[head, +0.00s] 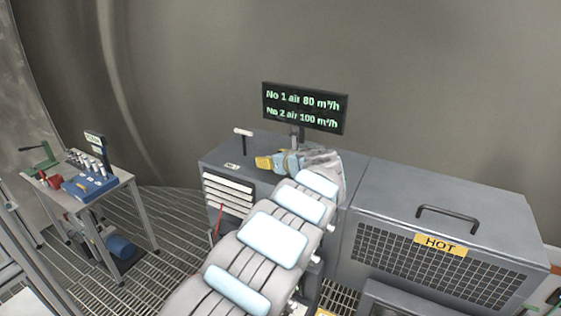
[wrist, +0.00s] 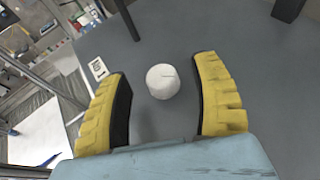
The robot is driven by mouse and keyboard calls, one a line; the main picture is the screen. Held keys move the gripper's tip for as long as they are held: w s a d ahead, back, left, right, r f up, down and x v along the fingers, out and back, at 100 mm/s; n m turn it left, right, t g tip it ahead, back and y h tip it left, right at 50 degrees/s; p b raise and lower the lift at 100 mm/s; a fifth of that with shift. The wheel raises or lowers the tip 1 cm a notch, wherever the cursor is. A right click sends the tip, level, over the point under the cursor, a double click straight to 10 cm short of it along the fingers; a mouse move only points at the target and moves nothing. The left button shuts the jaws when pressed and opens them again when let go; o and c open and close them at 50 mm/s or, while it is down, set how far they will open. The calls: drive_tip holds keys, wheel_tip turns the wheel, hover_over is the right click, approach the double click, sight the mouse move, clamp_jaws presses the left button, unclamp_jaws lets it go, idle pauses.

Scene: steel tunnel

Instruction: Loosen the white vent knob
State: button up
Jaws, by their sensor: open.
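The white vent knob (wrist: 163,82) is a round white cap on the flat grey cabinet top in the wrist view. My gripper (wrist: 162,88) is open, with its two yellow fingers on either side of the knob, left and right, and visible gaps between. Whether the fingertips reach down to the knob's height is hard to tell. In the head view my gripper (head: 264,162) is over the grey cabinet (head: 228,160), and the knob is hidden behind my arm and gripper.
A display (head: 305,108) reads No 1 air 80 and No 2 air 100 m³/h. A T-handled lever (head: 243,133) stands on the cabinet's left part. A grilled unit marked HOT (head: 440,245), with a black handle, stands at right. A tool table (head: 92,190) stands far left.

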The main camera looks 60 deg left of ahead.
drive_tip(key=shift+d, duration=0.4)
drive_tip(key=shift+d+r, duration=0.4)
drive_tip(key=shift+d, duration=0.1)
drive_tip(key=shift+v, duration=1.8)
drive_tip(key=shift+d+f, duration=0.1)
drive_tip(key=shift+f, duration=0.05)
